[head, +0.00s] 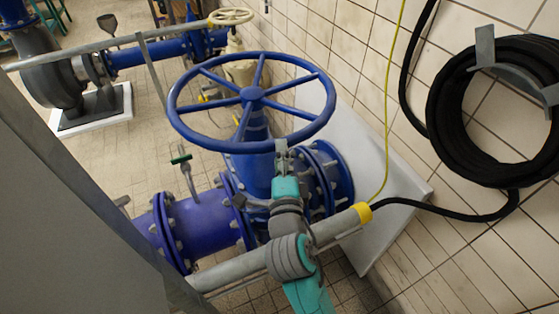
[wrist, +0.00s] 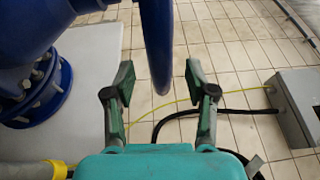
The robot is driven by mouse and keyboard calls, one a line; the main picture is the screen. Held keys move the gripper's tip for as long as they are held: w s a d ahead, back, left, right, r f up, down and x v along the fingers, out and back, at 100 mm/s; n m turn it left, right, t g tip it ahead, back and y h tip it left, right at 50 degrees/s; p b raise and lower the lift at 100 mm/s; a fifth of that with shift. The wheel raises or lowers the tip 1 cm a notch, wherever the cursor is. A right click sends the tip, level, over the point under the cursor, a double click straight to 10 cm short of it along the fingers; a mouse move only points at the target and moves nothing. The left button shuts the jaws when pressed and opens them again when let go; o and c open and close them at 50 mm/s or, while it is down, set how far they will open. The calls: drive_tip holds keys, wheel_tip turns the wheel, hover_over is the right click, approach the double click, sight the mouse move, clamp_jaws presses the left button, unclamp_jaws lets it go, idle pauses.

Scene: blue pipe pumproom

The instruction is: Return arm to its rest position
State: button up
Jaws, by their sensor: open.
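The large blue handwheel (head: 251,95) sits on top of the blue valve (head: 262,170). My arm reaches up from the bottom of the head view, and my gripper (head: 282,150) is at the near rim of the wheel. In the wrist view my gripper (wrist: 160,85) is open, with one finger on each side. The wheel's rim (wrist: 156,45) shows as a blue curved bar between the fingers, with gaps on both sides. Whether the rim lies fully within the jaws or just beyond the tips is hard to tell.
A grey rail with a yellow fitting (head: 362,212) runs close by my arm. A black hose coil (head: 490,110) hangs on the tiled wall at right. Blue flanged pipes (head: 200,225) lie below the wheel. A grey box (wrist: 297,105) shows at right in the wrist view.

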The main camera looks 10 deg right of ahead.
drive_tip(key=shift+s+a, duration=0.1)
drive_tip(key=shift+s, duration=0.45)
